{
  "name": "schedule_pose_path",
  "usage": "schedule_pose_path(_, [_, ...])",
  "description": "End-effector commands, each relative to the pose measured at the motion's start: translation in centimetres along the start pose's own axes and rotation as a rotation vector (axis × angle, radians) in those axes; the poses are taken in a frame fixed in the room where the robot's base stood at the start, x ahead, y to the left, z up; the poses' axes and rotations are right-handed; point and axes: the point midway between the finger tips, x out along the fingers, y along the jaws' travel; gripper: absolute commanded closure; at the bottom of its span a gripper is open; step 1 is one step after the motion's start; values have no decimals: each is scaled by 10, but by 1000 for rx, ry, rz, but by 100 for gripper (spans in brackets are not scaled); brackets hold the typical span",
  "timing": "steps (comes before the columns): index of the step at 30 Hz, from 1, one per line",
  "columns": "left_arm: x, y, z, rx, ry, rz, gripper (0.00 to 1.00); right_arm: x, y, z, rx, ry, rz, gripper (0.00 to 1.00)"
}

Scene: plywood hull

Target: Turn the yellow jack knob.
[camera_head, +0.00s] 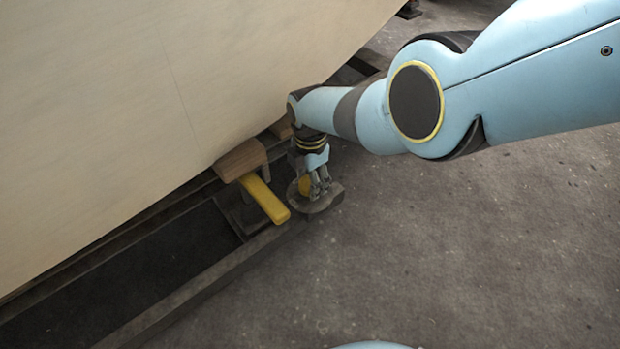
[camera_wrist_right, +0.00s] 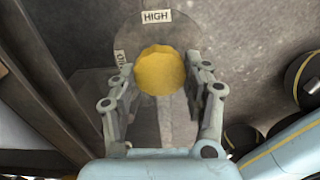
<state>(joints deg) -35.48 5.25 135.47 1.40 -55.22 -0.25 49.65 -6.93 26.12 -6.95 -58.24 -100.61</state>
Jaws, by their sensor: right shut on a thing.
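The yellow jack knob (camera_wrist_right: 160,70) has a scalloped edge and sits on a round grey plate with a white "HIGH" label (camera_wrist_right: 157,16) and a second label, partly hidden, at its left. In the head view the knob (camera_head: 305,186) is mostly covered by my right gripper (camera_head: 318,190), which comes down on it from above. In the wrist view the right gripper's fingers (camera_wrist_right: 160,84) stand on both sides of the knob, shut on it. My left gripper is in neither view.
A large plywood hull (camera_head: 150,110) fills the upper left. A wooden block (camera_head: 240,159) and a yellow bar (camera_head: 265,199) lie left of the knob, by a dark rail frame (camera_head: 190,296). The concrete floor (camera_head: 480,250) at the right is clear.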

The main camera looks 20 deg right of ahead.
Motion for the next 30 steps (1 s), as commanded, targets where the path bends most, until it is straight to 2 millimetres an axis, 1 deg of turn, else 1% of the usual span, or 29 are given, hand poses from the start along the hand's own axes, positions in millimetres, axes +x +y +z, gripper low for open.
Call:
schedule_pose_path(7, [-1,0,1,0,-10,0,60,0,0,0,-47,1,0,83])
schedule_pose_path(19, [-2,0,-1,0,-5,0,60,0,0,0,-53,0,0,83])
schedule_pose_path(20, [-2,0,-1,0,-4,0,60,0,0,0,-53,0,0,48])
schedule_pose_path(21, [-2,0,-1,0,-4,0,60,0,0,0,-52,0,0,43])
schedule_pose_path(25, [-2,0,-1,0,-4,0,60,0,0,0,-52,0,0,26])
schedule_pose_path(30, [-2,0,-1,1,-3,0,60,0,0,0,-51,0,0,26])
